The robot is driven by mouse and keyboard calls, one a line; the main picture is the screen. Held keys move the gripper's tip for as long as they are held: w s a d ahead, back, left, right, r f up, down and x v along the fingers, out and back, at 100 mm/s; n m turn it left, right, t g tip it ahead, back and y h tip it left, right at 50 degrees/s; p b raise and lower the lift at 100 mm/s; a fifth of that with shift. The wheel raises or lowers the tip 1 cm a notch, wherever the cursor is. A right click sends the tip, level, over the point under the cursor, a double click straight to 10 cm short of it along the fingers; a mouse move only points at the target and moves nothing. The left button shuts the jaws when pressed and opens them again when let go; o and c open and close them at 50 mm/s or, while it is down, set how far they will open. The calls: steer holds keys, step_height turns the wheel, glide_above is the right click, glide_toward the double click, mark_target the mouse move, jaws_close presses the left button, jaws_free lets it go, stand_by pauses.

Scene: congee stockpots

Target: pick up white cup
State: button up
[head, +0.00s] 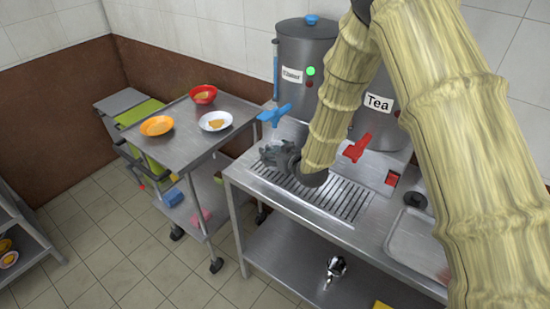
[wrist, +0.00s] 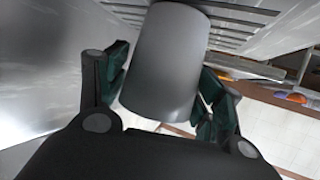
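A plain pale grey-white cup (wrist: 165,65) fills the middle of the wrist view. My gripper (wrist: 165,85) has one dark green-padded finger on each side of it. Both fingers lie close along the cup's sides; I cannot tell whether they press on it. In the head view my gripper (head: 275,155) is low over the slotted drip tray (head: 330,195), left of the red tap. The cup cannot be made out there, and my arm and gripper cover part of that area.
Two steel urns stand behind, one labelled Tea (head: 378,102), with a blue tap (head: 274,114) and a red tap (head: 357,147) close to my gripper. A cart (head: 185,150) with bowls stands left. A metal tray (head: 415,250) lies right.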

steer(key=c, duration=0.6)
steer(key=shift+r, duration=0.15)
